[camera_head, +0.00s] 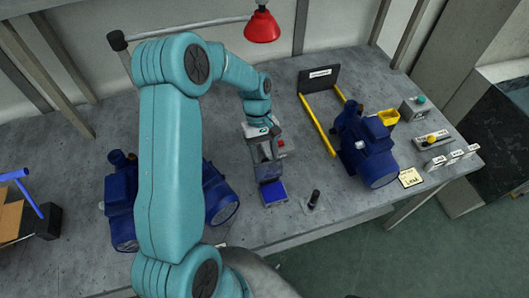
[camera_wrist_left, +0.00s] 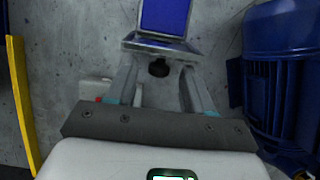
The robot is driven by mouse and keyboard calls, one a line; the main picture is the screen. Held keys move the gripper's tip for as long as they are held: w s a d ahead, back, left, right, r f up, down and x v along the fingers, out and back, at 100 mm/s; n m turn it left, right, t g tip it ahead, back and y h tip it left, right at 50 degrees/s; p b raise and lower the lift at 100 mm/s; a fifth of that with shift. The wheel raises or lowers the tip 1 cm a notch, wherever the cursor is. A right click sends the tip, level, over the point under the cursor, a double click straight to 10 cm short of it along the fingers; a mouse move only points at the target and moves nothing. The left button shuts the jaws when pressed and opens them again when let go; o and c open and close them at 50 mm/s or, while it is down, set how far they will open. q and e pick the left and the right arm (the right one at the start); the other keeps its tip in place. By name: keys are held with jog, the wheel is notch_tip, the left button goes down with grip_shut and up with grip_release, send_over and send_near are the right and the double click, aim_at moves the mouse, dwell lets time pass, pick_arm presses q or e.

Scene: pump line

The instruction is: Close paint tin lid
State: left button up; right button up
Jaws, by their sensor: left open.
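The paint tin (camera_head: 273,193) appears as a small blue square box with a silver rim on the bench. In the left wrist view, a blue panel in a silver frame (camera_wrist_left: 165,16) meets a narrower blue-and-silver part (camera_wrist_left: 160,44) at an angle; I cannot tell for sure which is the lid. My left gripper (camera_head: 268,172) is open, directly behind and above the tin. In the left wrist view, its fingers (camera_wrist_left: 160,72) are apart, with a small dark knob between them; I cannot tell whether they touch it. My right gripper is not in view.
Blue pumps stand left (camera_head: 221,194) and right (camera_head: 368,150) of the tin. A short black post (camera_head: 314,199) is close to its right. Yellow rails (camera_head: 318,125) lie behind. A red lamp (camera_head: 262,25) hangs above. The bench front edge is close.

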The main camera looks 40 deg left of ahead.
pick_arm(q)
jog(key=shift+d+f, duration=0.1)
jog(key=shift+f, duration=0.25)
grip_shut()
jog(key=shift+w, duration=0.1)
